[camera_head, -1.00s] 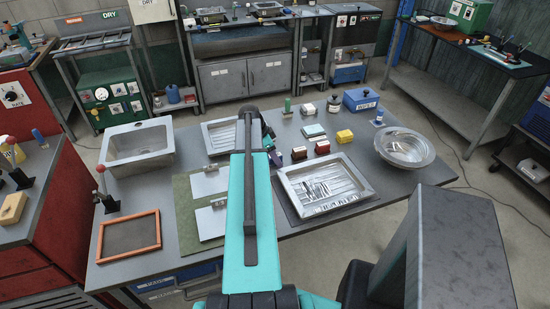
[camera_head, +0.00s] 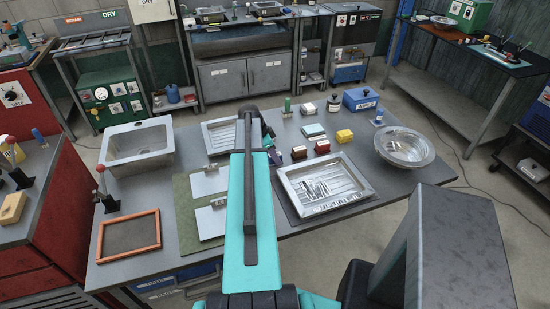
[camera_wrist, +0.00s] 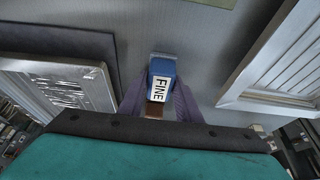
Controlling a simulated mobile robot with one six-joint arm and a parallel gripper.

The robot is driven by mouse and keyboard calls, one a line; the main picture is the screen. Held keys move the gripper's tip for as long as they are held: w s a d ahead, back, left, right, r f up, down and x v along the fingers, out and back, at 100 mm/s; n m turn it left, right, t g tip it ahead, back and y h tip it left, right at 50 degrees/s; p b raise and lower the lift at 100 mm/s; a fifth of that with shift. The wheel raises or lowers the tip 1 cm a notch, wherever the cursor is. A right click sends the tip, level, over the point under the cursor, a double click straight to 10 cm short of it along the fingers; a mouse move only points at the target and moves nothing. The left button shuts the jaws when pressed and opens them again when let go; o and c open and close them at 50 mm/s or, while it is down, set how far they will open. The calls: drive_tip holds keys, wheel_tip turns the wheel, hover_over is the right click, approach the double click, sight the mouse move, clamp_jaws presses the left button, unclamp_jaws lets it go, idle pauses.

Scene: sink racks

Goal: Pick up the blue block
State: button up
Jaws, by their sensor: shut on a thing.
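The blue block (camera_wrist: 162,68) has a white label reading FINE and sits between the two purple fingers of my gripper (camera_wrist: 158,100) in the wrist view. The fingers are shut on its sides. A grey part shows at its far end and a brown part at its near end. In the head view the gripper (camera_head: 272,155) is low over the grey table, partly behind my teal arm. The block cannot be made out there. I cannot tell whether it touches the table.
A metal tray (camera_head: 346,203) and small blocks, including a yellow one (camera_head: 344,136), lie right of the gripper. Another tray (camera_head: 212,124) is just left. A sink basin (camera_head: 163,136), clipboards (camera_head: 211,223), a blue box (camera_head: 374,103) and a round bowl (camera_head: 426,159) also stand on the table.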

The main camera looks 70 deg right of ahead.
drive_tip(key=shift+r, duration=0.15)
drive_tip(key=shift+r+b, duration=0.95)
drive_tip(key=shift+r, duration=0.4)
drive_tip(key=w+a+b, duration=0.1)
drive_tip(key=a, duration=0.4)
drive_tip(key=w+a+r+b, duration=0.1)
drive_tip(key=a+b, duration=0.1)
drive_tip(key=a, duration=0.3)
drive_tip(key=w+a+r+b, duration=0.1)
drive_tip(key=w+a+b, duration=0.1)
drive_tip(key=a, duration=0.3)
drive_tip(key=shift+w+a, duration=0.1)
drive_tip(key=shift+a, duration=0.1)
